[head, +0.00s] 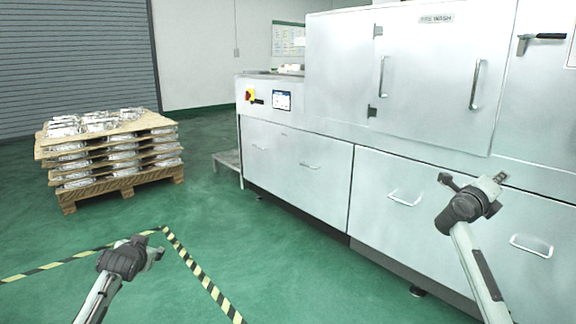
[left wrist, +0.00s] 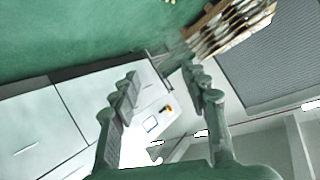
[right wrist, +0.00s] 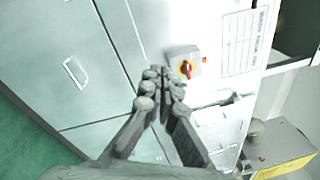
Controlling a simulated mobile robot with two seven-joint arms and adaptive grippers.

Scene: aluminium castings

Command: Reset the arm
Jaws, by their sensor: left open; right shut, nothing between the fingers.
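My left arm comes in at the lower left of the head view, and its gripper (head: 150,250) hangs over the green floor. In the left wrist view the left gripper (left wrist: 165,88) has its two fingers well apart, with nothing between them. My right arm comes in at the lower right of the head view, and its gripper (head: 478,183) is in front of the washing machine's lower panels. In the right wrist view the right gripper (right wrist: 162,75) has its fingertips together and holds nothing.
A large metal washing machine (head: 330,115) fills the right side, with handles projecting from its doors. A pallet stack (head: 115,183) of castings stands at the left. Yellow-black floor tape (head: 200,277) crosses the open green floor. A small step (head: 228,160) stands beside the machine.

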